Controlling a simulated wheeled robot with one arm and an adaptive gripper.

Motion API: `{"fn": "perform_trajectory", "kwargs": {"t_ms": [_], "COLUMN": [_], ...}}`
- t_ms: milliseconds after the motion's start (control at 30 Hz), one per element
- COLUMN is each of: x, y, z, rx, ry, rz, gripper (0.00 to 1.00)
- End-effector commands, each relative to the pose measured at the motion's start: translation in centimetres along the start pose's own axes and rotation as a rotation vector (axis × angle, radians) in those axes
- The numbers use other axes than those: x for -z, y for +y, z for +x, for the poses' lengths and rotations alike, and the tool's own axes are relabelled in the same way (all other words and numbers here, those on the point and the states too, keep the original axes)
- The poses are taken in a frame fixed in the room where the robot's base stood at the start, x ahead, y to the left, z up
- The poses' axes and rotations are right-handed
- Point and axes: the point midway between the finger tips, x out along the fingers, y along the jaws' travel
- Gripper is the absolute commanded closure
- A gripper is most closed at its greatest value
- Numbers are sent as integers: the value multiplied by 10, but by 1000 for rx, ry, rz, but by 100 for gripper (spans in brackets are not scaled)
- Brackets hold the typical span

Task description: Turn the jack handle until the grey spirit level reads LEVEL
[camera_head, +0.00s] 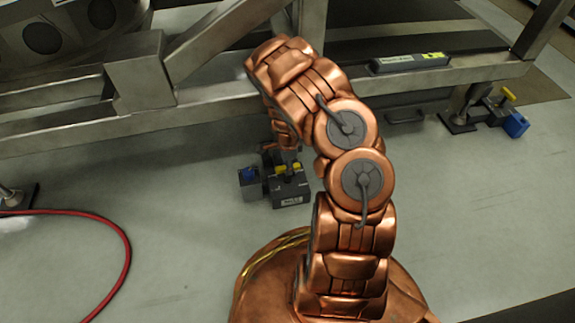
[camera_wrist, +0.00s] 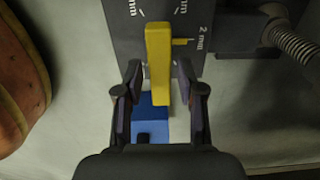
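The jack (camera_head: 290,193) stands on the floor left of my arm's base, under the steel frame. Its yellow handle (camera_wrist: 158,52) fills the middle of the wrist view, over a dark plate with white "mm" marks. My gripper (camera_wrist: 162,88) is open, with one finger on each side of the handle's near end and gaps showing on both sides. In the head view my gripper (camera_head: 284,140) is partly hidden by my arm. The grey spirit level (camera_head: 410,62) lies on the frame's rail at upper right. Its yellow-green window is too small to read.
A blue block (camera_wrist: 151,118) sits below the handle's near end. A second jack (camera_head: 497,108) with yellow and blue parts stands at the right. A red hose (camera_head: 126,250) curves over the floor at left.

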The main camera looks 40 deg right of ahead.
Motion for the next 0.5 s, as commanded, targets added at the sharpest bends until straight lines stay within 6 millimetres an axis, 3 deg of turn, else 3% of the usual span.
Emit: {"fn": "perform_trajectory", "kwargs": {"t_ms": [33, 333, 500], "x": [0, 0, 0], "y": [0, 0, 0], "z": [0, 0, 0], "rx": [0, 0, 0], "ry": [0, 0, 0], "rz": [0, 0, -1], "gripper": [70, 100, 100]}}
